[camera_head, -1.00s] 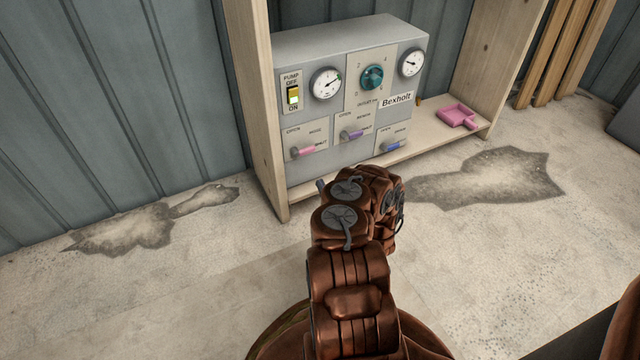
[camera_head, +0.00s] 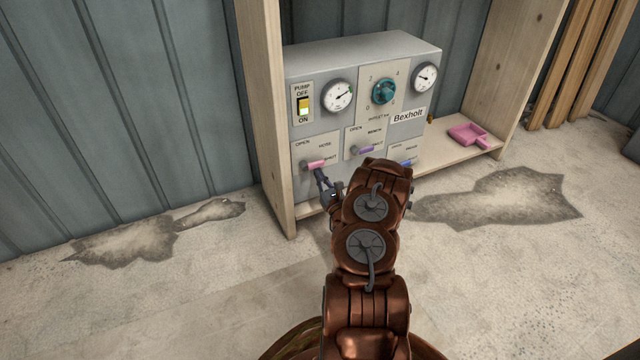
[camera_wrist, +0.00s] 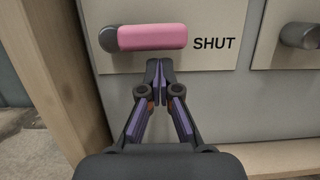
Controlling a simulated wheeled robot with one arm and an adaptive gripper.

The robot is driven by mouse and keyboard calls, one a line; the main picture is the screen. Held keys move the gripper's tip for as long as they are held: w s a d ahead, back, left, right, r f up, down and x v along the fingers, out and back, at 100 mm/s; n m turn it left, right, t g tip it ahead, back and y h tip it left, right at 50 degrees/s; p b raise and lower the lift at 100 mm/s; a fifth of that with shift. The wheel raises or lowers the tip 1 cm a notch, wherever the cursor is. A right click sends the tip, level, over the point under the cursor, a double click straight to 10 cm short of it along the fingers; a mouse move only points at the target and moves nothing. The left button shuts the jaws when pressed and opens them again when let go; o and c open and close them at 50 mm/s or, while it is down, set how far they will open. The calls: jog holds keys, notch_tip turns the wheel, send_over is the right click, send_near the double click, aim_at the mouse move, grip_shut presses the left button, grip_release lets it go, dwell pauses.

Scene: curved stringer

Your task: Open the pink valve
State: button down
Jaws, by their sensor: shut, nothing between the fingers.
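The pink valve lever (camera_head: 314,164) is on the lower left of the grey control box (camera_head: 338,124). It lies level, pointing right toward a label. In the wrist view the pink handle (camera_wrist: 152,37) extends right from its dark grey pivot (camera_wrist: 109,39), with the word SHUT beside its tip. My gripper (camera_wrist: 159,64) is shut and empty. Its fingertips are just below the middle of the handle; I cannot tell whether they touch it. In the head view my gripper (camera_head: 321,174) shows below the pink lever.
A purple lever (camera_head: 363,150) and a blue lever (camera_head: 407,163) sit to the right. A wooden post (camera_head: 264,120) stands close at left. A pink dustpan (camera_head: 468,135) lies on the shelf.

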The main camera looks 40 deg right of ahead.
jog(key=shift+r, duration=0.3)
jog(key=shift+s+d+r, duration=0.1)
jog(key=shift+s, duration=0.05)
dwell(0.4)
